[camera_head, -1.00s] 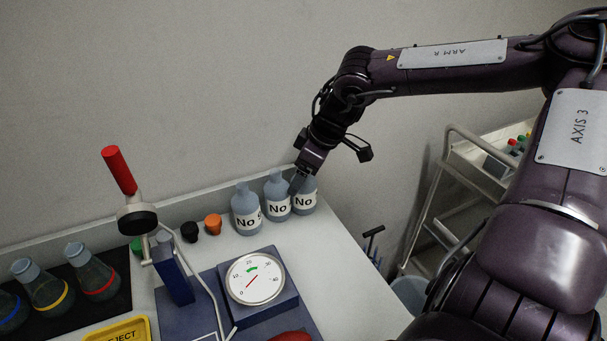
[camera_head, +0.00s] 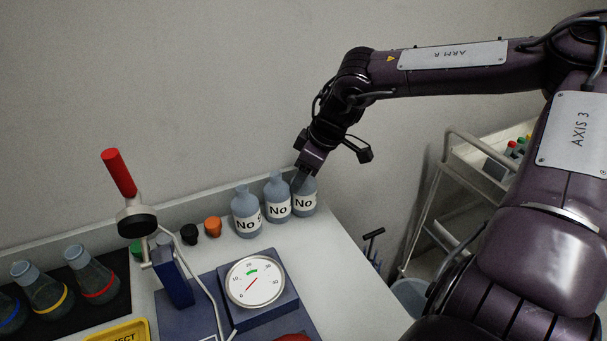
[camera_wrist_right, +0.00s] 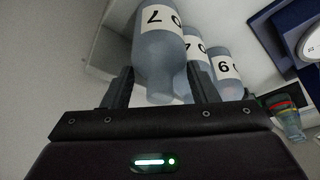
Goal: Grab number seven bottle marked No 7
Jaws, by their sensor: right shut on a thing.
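Three grey-blue bottles with white "No" labels stand in a row at the back right of the bench. The rightmost is the No 7 bottle (camera_head: 304,203); its number is hidden in the head view, but its label shows a 7 in the right wrist view (camera_wrist_right: 160,55). My right gripper (camera_head: 303,179) reaches down from above and is shut on this bottle's upper part, one finger on each side in the wrist view. The bottle stands upright on the bench. The middle bottle (camera_head: 277,192) and left bottle (camera_head: 246,216) are close beside it. My left gripper is out of view.
Orange (camera_head: 213,226) and black (camera_head: 190,232) caps lie left of the bottles. A dial gauge (camera_head: 255,280) and red-handled press (camera_head: 120,172) stand in front and left. Flasks (camera_head: 98,280) sit on a dark mat. A white cart (camera_head: 455,150) is right, beyond the bench edge.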

